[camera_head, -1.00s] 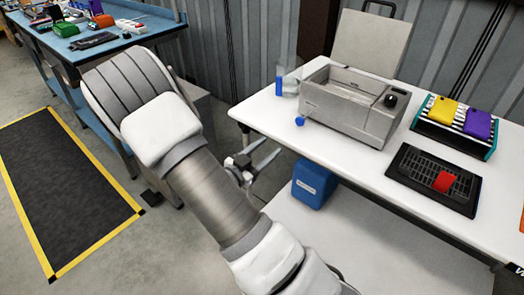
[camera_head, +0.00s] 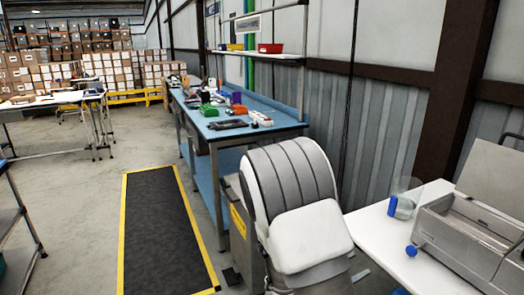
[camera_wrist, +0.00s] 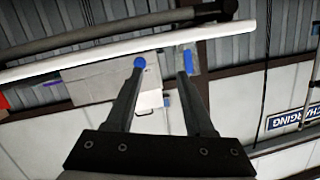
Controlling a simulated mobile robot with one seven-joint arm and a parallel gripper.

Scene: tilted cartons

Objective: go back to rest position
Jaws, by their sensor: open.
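My gripper (camera_wrist: 161,70) shows in the wrist view with its two dark fingers apart and nothing between the tips. In the head view my white and grey arm (camera_head: 310,235) fills the lower middle, and the gripper itself is not clearly visible there. The wrist view looks past the fingers at the white table's edge (camera_wrist: 220,32) and the grey machine (camera_wrist: 95,82), which appear upside down. The machine's blue knob (camera_wrist: 139,62) lines up with the left fingertip; I cannot tell the distance.
The white table (camera_head: 375,235) at right holds the grey machine (camera_head: 465,240) and a clear container (camera_head: 406,195). A blue workbench (camera_head: 255,128) with tools stands behind my arm. A black floor mat (camera_head: 160,235) lies left, with open floor around it. Stacked cartons (camera_head: 70,65) stand far back.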

